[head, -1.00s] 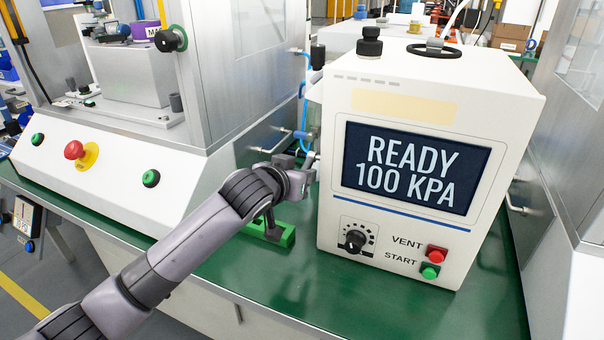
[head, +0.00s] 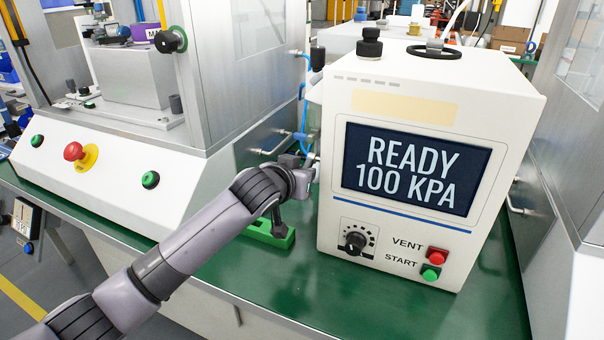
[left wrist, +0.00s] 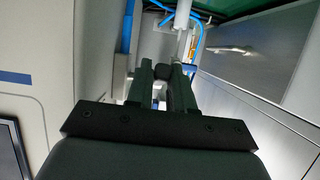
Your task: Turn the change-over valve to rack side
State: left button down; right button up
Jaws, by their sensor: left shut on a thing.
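The change-over valve is mostly hidden at the left side of the white control box; a blue fitting (head: 303,137) with blue tubing shows there in the head view. My left gripper (head: 303,160) reaches in beside the box's left wall, its fingertips largely hidden by my own wrist. In the left wrist view the two dark fingers (left wrist: 162,80) are shut on a small dark piece (left wrist: 163,71), which looks like the valve's handle. Which way the handle points cannot be told. My right gripper is in neither view.
The white box (head: 350,225) shows READY 100 KPA, with a dial and red and green buttons. A large white machine (head: 110,190) stands at left. A green block (head: 275,238) lies below my wrist on the green bench (head: 290,290). The gap around my gripper is narrow.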

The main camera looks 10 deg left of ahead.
pick_arm(q)
jog(key=shift+f, duration=0.1)
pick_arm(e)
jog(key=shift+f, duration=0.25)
